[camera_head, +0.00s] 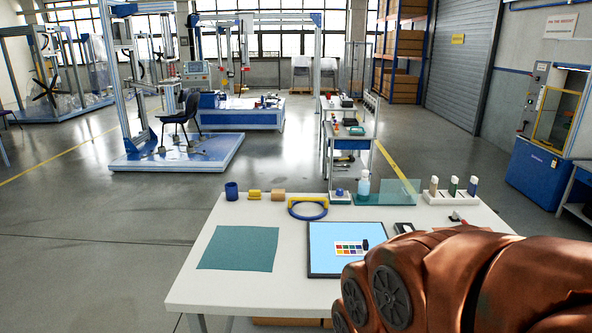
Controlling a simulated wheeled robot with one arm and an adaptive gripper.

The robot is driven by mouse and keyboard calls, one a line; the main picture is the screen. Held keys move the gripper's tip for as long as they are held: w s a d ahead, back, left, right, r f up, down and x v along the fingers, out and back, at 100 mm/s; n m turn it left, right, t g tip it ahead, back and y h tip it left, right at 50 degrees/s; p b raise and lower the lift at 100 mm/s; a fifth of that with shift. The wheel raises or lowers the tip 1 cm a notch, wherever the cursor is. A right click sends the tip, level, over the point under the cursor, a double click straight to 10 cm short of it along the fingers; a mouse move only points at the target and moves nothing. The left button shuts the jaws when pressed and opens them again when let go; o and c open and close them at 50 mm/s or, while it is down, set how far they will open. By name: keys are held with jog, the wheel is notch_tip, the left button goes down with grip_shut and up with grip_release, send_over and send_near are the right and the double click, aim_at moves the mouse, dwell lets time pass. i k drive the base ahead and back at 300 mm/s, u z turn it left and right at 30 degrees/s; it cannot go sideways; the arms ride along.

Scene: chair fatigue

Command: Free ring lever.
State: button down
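A ring-shaped thing, likely the ring lever (308,216), lies on the white table toward its far edge, left of the middle. Its lower part is a blue band and its upper part is a yellow bar or arc. I cannot tell from here whether anything holds or blocks it. My copper-coloured arm fills the lower right and covers the right part of the table. My gripper does not show in this view.
The white table (210,293) holds a teal mat (238,248), a blue-screened tablet (330,262), a blue cup (231,191), two small blocks, a bottle (364,184), a clear green panel (400,192) and a rack of bottles (450,197). The front left tabletop is bare.

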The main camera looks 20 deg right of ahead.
aim_at(463, 221)
jog(key=z, duration=0.35)
jog(key=k, duration=0.45)
jog(key=z, duration=1.7)
jog(key=i, duration=1.15)
jog(key=u, duration=2.9)
jog(key=i, duration=0.25)
jog(key=z, duration=0.3)
